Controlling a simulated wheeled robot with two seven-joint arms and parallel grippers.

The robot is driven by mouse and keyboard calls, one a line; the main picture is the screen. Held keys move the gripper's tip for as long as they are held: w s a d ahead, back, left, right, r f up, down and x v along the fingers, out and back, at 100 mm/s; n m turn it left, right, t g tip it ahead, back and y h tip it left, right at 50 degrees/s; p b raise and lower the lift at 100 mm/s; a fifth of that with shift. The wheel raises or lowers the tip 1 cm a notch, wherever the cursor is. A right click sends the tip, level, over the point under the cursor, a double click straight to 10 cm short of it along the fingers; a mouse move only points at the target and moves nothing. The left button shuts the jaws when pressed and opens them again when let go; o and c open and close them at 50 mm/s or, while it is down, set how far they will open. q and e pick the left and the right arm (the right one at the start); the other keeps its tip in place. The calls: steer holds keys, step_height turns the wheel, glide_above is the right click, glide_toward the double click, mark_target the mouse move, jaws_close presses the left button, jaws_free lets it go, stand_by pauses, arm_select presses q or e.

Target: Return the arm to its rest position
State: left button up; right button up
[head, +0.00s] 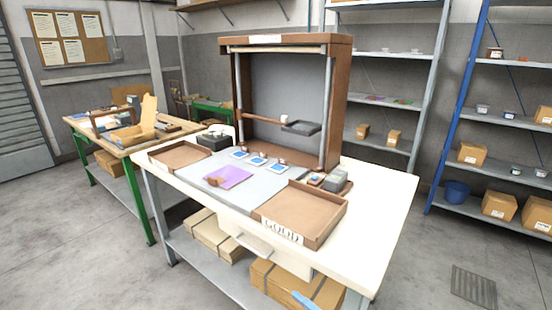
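Neither of my grippers shows in the head view. A purple sheet (231,177) lies on the grey mat (262,186) of the white workbench (375,215). A small brown object (214,181), perhaps the buffing brush, lies at the sheet's left edge. Several small white-and-blue items (257,161) stand in a row behind it. A brown tray marked GOOD (283,238) sits at the front right, and another brown tray (180,156) at the back left; both look empty.
A tall brown frame (240,95) with a rod and a small dark tray (301,127) stands at the bench's back. Grey blocks (336,178) sit at its right. A second, green-legged bench (150,212) is at left; shelves (480,205) with boxes are at right. The floor between is open.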

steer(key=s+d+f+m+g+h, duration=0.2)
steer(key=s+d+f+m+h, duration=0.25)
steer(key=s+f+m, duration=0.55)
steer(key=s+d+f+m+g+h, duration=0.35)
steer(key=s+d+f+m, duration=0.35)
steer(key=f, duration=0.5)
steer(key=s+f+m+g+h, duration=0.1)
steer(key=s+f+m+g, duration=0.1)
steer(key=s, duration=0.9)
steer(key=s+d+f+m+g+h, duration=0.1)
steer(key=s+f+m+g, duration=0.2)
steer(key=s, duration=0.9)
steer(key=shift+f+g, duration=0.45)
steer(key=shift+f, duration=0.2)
